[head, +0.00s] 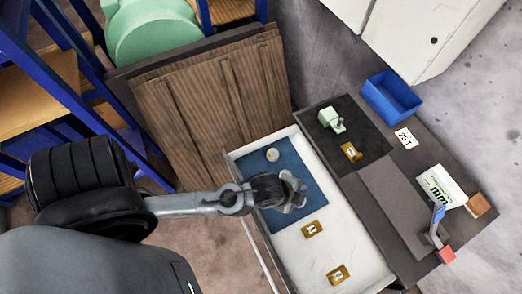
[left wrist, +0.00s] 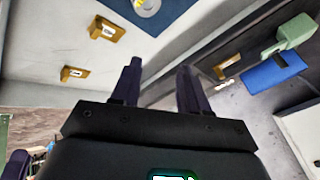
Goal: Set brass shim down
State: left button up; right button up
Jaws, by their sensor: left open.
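My left gripper (head: 292,192) is above the white drawer, near the right edge of its blue mat (head: 298,163). Its two fingers (left wrist: 160,88) are apart with nothing between them in the left wrist view. Several small brass pieces show; I cannot tell which one is the brass shim. One brass piece (head: 313,229) lies on the drawer's white floor, another (head: 338,273) nearer the front. A third (head: 351,152) lies on the dark mat beside a green block. They show in the left wrist view too (left wrist: 106,29), (left wrist: 73,73), (left wrist: 228,68). My right gripper is out of view.
A round pale piece (head: 272,155) sits on the blue mat. A green block (head: 331,120) stands on the dark mat (head: 372,125). A blue bin (head: 390,97), a number card (head: 405,138), a white box (head: 440,187) and a blue-and-red tool (head: 437,232) are on the bench at right.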

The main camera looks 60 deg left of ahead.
pick_arm(q)
jog(key=s+a+n+g+y, duration=0.1)
jog(key=s+a+n+g, duration=0.1)
jog(key=s+a+n, duration=0.4)
jog(key=s+n, duration=0.3)
jog(key=shift+r+n+g, duration=0.3)
